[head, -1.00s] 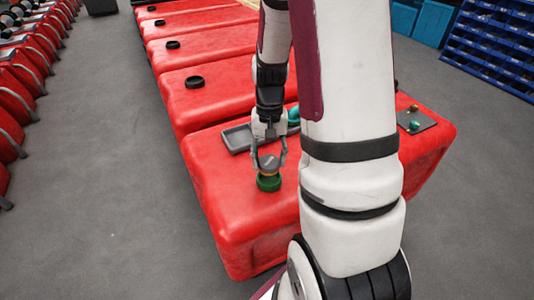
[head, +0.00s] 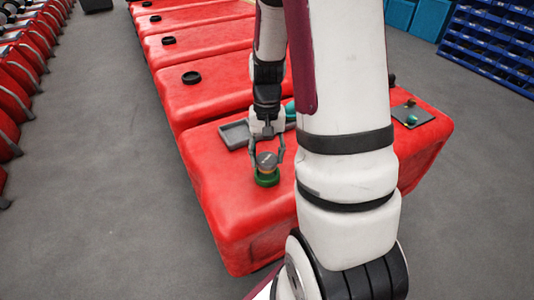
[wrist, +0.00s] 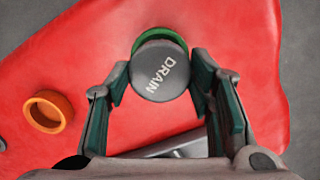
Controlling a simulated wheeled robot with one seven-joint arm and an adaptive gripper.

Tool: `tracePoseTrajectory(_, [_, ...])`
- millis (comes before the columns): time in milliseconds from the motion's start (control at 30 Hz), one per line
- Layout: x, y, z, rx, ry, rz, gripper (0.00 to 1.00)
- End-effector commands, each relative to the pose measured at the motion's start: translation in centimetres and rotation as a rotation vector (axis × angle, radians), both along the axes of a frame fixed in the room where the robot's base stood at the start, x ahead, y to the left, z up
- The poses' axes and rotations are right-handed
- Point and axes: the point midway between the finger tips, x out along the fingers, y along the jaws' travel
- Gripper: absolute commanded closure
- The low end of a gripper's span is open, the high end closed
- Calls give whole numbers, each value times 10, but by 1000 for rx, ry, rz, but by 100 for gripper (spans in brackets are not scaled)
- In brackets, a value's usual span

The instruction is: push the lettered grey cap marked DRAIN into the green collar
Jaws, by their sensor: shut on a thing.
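The grey cap (wrist: 160,72) bears the letters DRAIN, running diagonally across its face in the wrist view. My gripper (wrist: 161,76) is shut on it, with one finger at each side. In the wrist view the green collar (wrist: 158,35) shows only as a crescent past the cap's upper edge; the cap hides the rest. I cannot tell whether the cap's underside touches the collar.
An orange collar (wrist: 48,112) stands on the red tank (head: 225,215), left in the wrist view. A grey tray (head: 235,134) lies behind my gripper. A dark plate with small knobs (head: 412,116) is at the right. More red tanks (head: 215,88) with black caps stand behind.

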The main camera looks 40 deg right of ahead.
Motion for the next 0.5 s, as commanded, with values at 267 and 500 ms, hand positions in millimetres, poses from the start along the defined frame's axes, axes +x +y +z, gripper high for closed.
tracePoseTrajectory(267, [0, 0, -1, 0, 0, 0, 71])
tracePoseTrajectory(500, [0, 0, -6, 1, 1, 0, 71])
